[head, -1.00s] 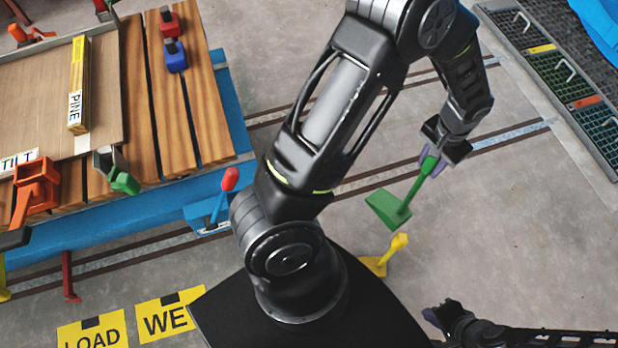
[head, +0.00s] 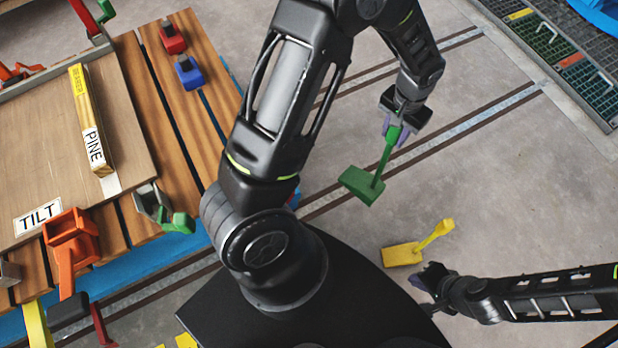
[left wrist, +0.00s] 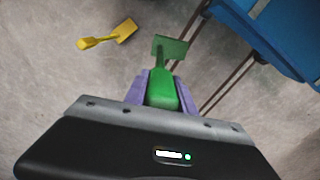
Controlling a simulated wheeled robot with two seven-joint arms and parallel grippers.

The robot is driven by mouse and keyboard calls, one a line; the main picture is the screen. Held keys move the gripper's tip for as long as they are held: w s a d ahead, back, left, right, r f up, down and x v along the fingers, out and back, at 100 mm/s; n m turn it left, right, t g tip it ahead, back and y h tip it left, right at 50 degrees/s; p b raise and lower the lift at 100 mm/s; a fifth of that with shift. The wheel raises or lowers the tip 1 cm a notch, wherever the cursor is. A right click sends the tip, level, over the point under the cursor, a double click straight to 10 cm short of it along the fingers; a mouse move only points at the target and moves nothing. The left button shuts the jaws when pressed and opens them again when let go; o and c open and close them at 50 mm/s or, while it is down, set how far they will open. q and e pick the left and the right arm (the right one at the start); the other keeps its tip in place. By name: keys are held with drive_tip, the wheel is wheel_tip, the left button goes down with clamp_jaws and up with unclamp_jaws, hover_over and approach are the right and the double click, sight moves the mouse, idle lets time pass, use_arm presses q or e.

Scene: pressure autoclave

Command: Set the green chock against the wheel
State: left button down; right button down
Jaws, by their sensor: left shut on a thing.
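The green chock (head: 362,186) is a wedge block with a long green handle. My left gripper (head: 396,130) is shut on the end of that handle, and the block hangs out in front of it, over the floor. In the left wrist view the green chock (left wrist: 170,48) points away between the purple fingertips of my left gripper (left wrist: 161,88). My right gripper (head: 432,278) is low in the head view, beside a yellow chock; I cannot tell whether its fingers are open. I cannot make out a wheel in these views.
A yellow chock (head: 403,255) with a handle lies on the floor. A blue-framed cart (head: 150,258) with a wooden slat deck stands at left, carrying a tilted panel (head: 60,150), a PINE bar (head: 90,120) and clamps. Grating (head: 560,60) lies at top right. Open floor lies between.

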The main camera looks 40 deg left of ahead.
use_arm(q)
drive_tip(key=shift+a, duration=0.1)
drive_tip(key=s+a+f+n+b, duration=0.2)
drive_tip(key=a+f+n+b, duration=0.4)
drive_tip(key=a+n+b, duration=0.1)
drive_tip(key=s+a+f+n+b, duration=0.2)
drive_tip(key=a+f+n+b, duration=0.4)
drive_tip(key=a, duration=0.4)
drive_tip(key=shift+s+a+f+n+b, duration=0.15)
drive_tip(key=shift+s+f+n+b, duration=0.1)
drive_tip(key=shift+n+b, duration=0.65)
